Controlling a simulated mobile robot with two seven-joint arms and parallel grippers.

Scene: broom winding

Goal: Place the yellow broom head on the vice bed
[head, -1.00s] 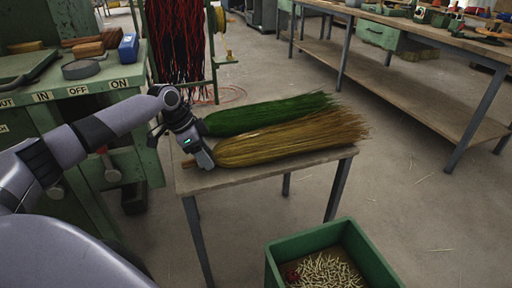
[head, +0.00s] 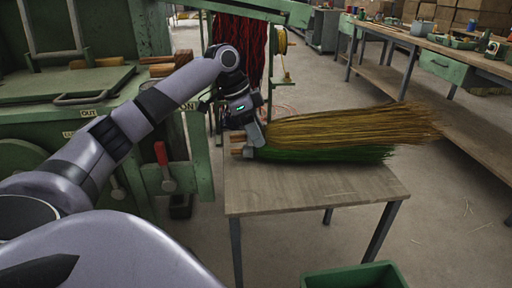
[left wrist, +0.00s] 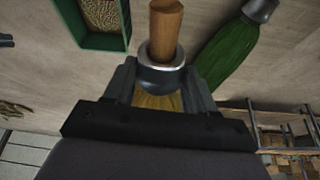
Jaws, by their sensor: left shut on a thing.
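The yellow broom head (head: 350,128) is held by my left gripper (head: 258,132), which is shut on it near its wooden stub. Its bristles point right, raised above the table and passing in front of the far floor. In the left wrist view its wooden stub (left wrist: 166,28) and metal collar (left wrist: 162,75) stick out between the fingers. A green broom head (head: 330,155) lies on the small table below and in front of it. I cannot tell which part of the green machine (head: 180,140) at left is the vice bed. My right gripper is out of view.
The small wooden table (head: 310,192) has a bare front half. A green bin (head: 350,280) stands on the floor in front of it. A long workbench (head: 450,65) with tools runs along the right. A red-knobbed lever (head: 162,160) juts from the machine.

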